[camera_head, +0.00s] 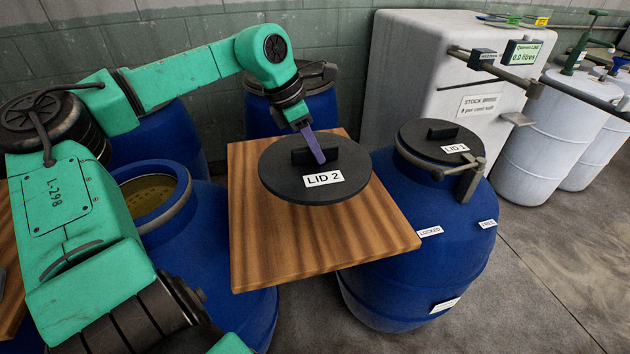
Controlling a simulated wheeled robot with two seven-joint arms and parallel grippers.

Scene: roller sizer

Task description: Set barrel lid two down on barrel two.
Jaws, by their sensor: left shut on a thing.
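Barrel lid two (290,181), a flat black disc with a bar handle and a white "LID 2" label, is over the wooden board. I cannot tell whether it rests on the board or is just above it. My left gripper (316,150) reaches down from above and is shut on the lid's handle. An open blue barrel (190,225), with a yellowish inside, stands left of the board. No number shows on it, so I cannot tell if it is barrel two. My arm hides part of its left side. My right gripper is not in view.
The wooden board (290,250) lies between the open barrel and a blue barrel (420,265) closed by "LID 1" (438,145), with a metal clamp at its rim. More blue barrels (318,105) stand behind. A white cabinet (410,70) and white drums (545,145) are at right.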

